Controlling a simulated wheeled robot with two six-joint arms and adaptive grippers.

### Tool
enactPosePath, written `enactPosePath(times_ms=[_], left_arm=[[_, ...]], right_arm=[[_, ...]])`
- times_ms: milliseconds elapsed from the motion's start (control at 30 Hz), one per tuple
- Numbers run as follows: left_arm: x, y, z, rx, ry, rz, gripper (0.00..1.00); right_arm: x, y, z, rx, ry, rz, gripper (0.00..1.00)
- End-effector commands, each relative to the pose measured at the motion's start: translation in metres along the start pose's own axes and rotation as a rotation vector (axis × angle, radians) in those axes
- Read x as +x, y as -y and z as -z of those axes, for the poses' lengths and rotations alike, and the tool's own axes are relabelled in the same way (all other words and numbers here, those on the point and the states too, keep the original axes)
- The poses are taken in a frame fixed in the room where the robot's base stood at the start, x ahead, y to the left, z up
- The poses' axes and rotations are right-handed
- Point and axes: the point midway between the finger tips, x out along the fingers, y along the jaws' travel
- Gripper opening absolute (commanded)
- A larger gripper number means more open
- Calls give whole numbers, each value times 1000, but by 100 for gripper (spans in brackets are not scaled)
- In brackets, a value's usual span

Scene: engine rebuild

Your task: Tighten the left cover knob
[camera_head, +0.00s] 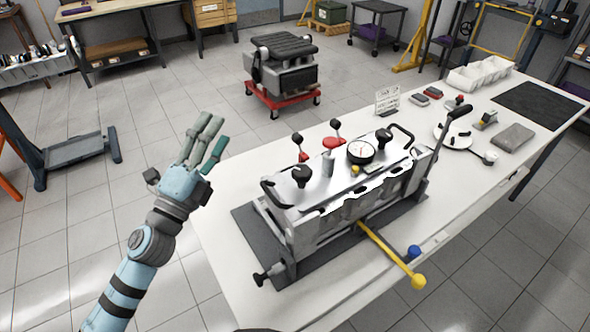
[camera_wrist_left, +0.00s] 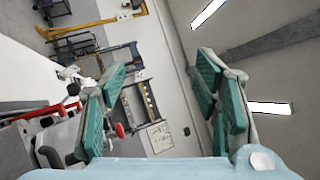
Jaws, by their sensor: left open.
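The left cover knob (camera_head: 299,174) is a black knob standing on the left end of the silver engine cover (camera_head: 335,170). A second black knob (camera_head: 384,136) stands toward the cover's right end. My left gripper (camera_head: 218,138) is open and empty, in the air left of the cover and clear of the knob, with its fingers pointing up. In the left wrist view, its teal finger pads (camera_wrist_left: 160,78) are wide apart with nothing between them. The knob cannot be made out in that view. My right gripper is not in view.
The engine block sits on a dark mat (camera_head: 247,222) on the white workbench (camera_head: 215,228). A round gauge (camera_head: 360,151), red-topped parts (camera_head: 332,142) and a tall lever (camera_head: 443,134) rise around the cover. A yellow-tipped bar (camera_head: 390,252) sticks out in front. Air left of the bench is free.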

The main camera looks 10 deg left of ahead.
Motion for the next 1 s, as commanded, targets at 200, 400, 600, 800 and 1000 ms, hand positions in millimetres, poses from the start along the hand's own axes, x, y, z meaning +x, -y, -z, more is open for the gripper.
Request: enactPosePath(times_ms=[200, 400, 600, 800, 1000], left_arm=[[4, 5, 68, 976, -841, 219, 56], [-24, -34, 43, 1279, -1188, 151, 56], [-12, -49, 66, 1282, -1204, 151, 56], [13, -77, 109, 1276, -1204, 153, 56], [30, -101, 139, 1279, -1204, 148, 56]], right_arm=[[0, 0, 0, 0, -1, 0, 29], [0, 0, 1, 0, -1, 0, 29], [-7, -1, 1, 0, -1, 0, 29], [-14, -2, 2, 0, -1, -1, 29], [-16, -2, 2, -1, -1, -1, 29]])
